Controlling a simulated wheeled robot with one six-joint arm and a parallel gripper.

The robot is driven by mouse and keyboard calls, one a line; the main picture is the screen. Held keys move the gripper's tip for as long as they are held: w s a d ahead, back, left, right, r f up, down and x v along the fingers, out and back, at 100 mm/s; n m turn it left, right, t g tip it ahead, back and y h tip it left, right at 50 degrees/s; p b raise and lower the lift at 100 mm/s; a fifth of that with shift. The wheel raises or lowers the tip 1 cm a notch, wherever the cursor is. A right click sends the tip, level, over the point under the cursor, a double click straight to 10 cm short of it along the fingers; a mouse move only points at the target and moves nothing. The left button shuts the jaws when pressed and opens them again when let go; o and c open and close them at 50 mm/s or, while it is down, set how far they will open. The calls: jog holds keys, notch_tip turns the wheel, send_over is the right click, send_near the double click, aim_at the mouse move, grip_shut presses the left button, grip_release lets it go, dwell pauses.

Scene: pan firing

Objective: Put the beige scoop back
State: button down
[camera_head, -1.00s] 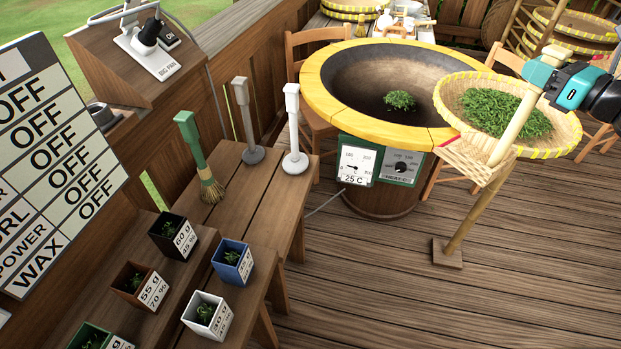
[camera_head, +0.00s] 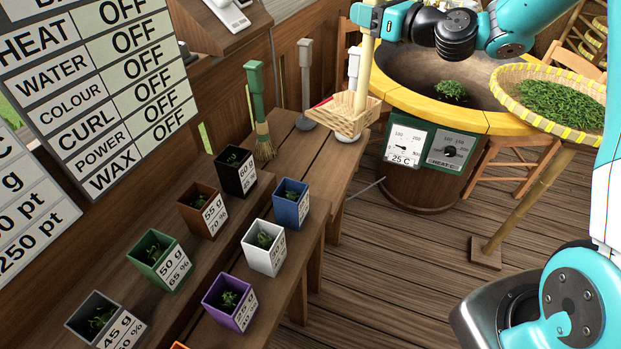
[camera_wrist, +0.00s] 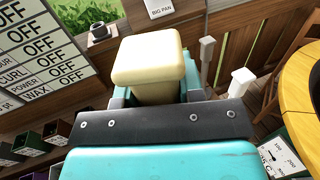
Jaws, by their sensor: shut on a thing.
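The beige scoop (camera_head: 345,113) hangs upright from my gripper (camera_head: 369,18), its woven basket end down and its handle between the jaws. My gripper is shut on the handle. In the head view the basket overlaps the white stand (camera_head: 353,66), hiding much of its post; I cannot tell whether they touch. In the wrist view the handle's blocky cream top (camera_wrist: 148,58) sticks up between the fingers, and the basket is hidden. The basket looks empty.
The yellow-rimmed pan (camera_head: 430,105) with some green leaves (camera_head: 451,90) is right of the scoop. A wide basket of leaves (camera_head: 558,103) is further right. Several small coloured boxes, such as the white one (camera_head: 264,260), fill the front benches. Open decking (camera_head: 390,270) lies front right.

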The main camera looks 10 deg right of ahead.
jog(key=b, duration=0.4)
send_over(331, 111)
jog(key=h, duration=0.1)
jog(key=shift+m+t, duration=0.3)
jog(key=shift+m, duration=0.1)
notch_tip(331, 111, down, 20)
jog(key=b, duration=0.4)
jog(key=shift+w+d+r, duration=0.1)
jog(key=shift+r, duration=0.15)
jog(key=shift+f+b, duration=0.2)
jog(key=shift+b, duration=0.1)
jog(key=c, duration=0.8)
grip_release()
jog(key=shift+o, duration=0.2)
jog(key=shift+r, duration=0.15)
